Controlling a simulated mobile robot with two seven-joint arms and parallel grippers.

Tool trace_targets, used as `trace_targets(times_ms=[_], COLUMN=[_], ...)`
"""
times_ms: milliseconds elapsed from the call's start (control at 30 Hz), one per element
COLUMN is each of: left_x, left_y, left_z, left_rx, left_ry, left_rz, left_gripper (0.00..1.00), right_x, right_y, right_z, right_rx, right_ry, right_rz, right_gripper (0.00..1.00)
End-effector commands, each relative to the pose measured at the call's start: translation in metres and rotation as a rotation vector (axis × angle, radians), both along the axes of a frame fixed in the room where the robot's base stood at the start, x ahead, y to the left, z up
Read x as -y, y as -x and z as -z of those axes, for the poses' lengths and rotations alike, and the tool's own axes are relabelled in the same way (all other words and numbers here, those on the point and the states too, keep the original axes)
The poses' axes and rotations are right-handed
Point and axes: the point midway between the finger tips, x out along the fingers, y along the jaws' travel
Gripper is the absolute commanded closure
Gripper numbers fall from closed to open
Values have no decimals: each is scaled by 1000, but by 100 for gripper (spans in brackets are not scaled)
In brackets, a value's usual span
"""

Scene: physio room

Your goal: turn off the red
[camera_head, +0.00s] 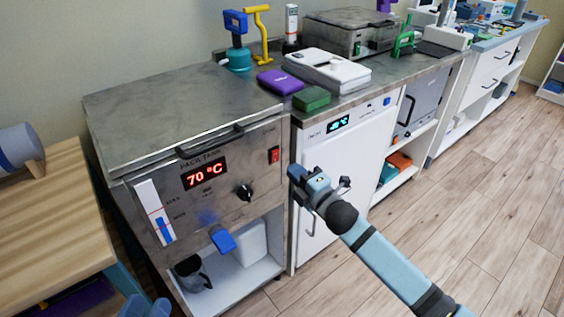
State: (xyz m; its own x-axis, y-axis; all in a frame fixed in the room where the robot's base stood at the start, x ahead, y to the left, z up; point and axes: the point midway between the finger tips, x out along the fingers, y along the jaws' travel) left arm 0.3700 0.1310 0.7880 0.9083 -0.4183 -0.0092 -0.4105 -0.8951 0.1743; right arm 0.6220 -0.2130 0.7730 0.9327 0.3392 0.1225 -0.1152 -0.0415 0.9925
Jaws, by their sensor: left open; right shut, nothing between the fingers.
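The red rocker switch (274,155) is on the right side of the steel pack tank's front panel (225,165). The tank's lit red display (205,174) reads 70 °C. A black knob (244,193) sits below and left of the switch. My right gripper (296,180) is shut and empty, just right of and slightly below the switch in the picture. I cannot tell its exact gap to the panel. My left gripper (143,305) shows only partly at the bottom left edge, low and away from the switch. It is open.
Purple (280,82) and green (311,98) blocks lie on the counter above. A blue lever (222,240) juts out below the panel. A wooden table (60,215) is at left; floor at right is clear.

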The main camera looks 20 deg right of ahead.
Motion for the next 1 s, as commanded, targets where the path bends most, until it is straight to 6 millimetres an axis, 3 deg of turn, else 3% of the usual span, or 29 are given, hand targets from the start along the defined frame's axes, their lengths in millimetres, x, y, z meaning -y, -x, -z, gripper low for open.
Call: trace_targets(times_ms=[200,533,867,1000], left_x=[5,8,9,-1], left_y=[2,3,2,1], left_z=[-18,-39,-40,-4], left_rx=[82,155,142,-17], left_ry=[55,86,80,-8], left_rz=[17,37,34,-3], left_gripper=[57,57,57,57], right_x=[-13,-19,-19,-21], right_y=[-37,-53,-54,-57], right_z=[-4,-7,-9,-16], right_rx=[2,-1,-7,-38], right_ry=[-1,0,2,14], right_rz=[0,0,0,-1], right_gripper=[100,100,100,100])
